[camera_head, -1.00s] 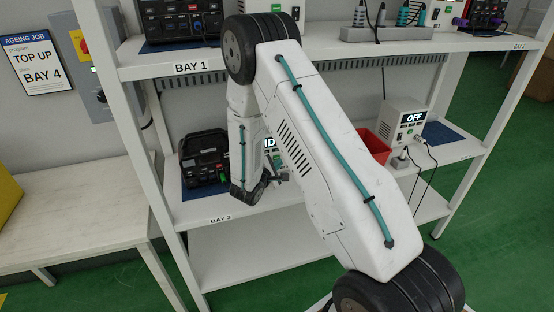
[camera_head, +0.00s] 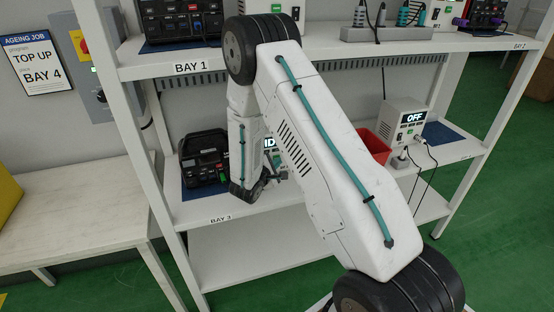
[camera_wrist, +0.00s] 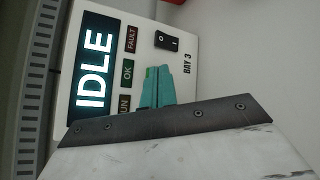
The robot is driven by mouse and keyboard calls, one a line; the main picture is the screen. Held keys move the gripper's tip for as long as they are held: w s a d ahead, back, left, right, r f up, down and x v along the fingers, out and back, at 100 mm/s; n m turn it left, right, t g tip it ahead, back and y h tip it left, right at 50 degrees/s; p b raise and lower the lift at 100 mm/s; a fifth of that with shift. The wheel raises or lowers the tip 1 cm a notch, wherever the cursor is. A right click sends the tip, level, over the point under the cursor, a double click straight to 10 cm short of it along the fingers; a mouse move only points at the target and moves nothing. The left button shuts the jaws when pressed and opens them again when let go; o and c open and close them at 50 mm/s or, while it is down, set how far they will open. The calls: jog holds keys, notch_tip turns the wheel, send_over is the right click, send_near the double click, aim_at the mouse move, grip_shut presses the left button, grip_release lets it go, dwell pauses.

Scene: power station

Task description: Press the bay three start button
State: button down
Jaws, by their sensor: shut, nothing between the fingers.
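The bay three charger (camera_wrist: 65,118) is a pale box with a lit IDLE display (camera_wrist: 93,68) in the wrist view. Its face carries FAULT, OK and partly covered RUN lamps, a black rocker switch (camera_wrist: 167,41) and a BAY 3 label. My gripper (camera_wrist: 157,72) shows teal fingers, shut and empty, in front of the face beside the OK lamp. A bright green patch shows at the fingertips; I cannot tell whether it is the start button or whether they touch. In the head view my arm hides most of the charger, leaving part of its display (camera_head: 269,142).
A black battery pack (camera_head: 204,160) sits left of my wrist on the shelf marked BAY 3. A red bin (camera_head: 376,147) and a charger reading OFF (camera_head: 404,122) stand to the right. The upper shelf (camera_head: 340,48) and left post (camera_head: 125,130) bound the space.

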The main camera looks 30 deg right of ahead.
dwell(0.8)
jog(key=shift+s+a, duration=0.1)
jog(key=shift+s, duration=0.3)
jog(key=shift+s, duration=0.1)
jog(key=shift+s+a, duration=0.3)
jog(key=shift+s, duration=0.65)
jog(key=shift+s+a, duration=0.25)
jog(key=shift+s, duration=0.65)
jog(key=shift+s+a, duration=0.3)
jog(key=shift+s, duration=0.65)
